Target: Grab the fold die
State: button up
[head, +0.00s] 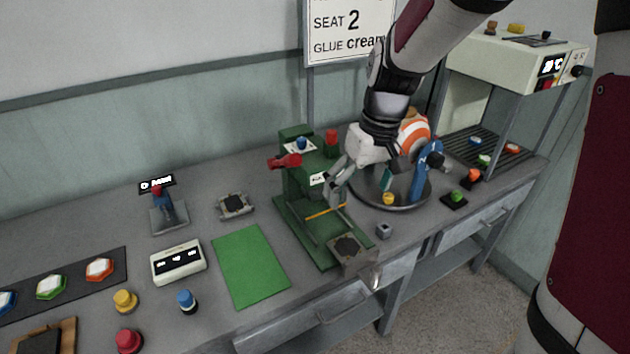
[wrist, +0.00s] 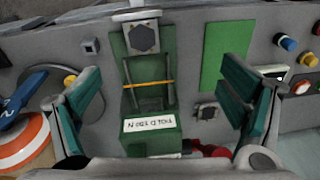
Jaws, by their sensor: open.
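Two square grey plates with dark hexagonal faces are in view, and I cannot tell by label which is the fold die. One plate (head: 236,206) lies loose on the bench left of the green press; it also shows in the wrist view (wrist: 207,111). The other plate (head: 352,248) sits at the front end of the green press (head: 291,190), at the top in the wrist view (wrist: 143,39). My gripper (head: 360,183) is open and empty above the press. Its two fingers stand wide apart in the wrist view (wrist: 163,95), with the press between them.
A green mat (head: 250,266) and a white display box (head: 178,262) lie left of the press. A round turntable (head: 408,203) with a blue post stands to the right. A small grey cube (head: 383,231) is near the bench edge.

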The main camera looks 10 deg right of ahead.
jog(key=n+g+h, duration=0.1)
send_over(347, 247)
notch_tip(347, 247, down, 10)
jog(key=r, duration=0.1)
notch_tip(347, 247, down, 9)
jog(key=shift+w+d+r+b, duration=0.1)
jog(key=shift+w+d+b, duration=0.05)
jog(key=shift+b, duration=0.2)
jog(key=shift+s+f, duration=0.2)
jog(key=shift+f, duration=2.6)
jog(key=c, duration=1.4)
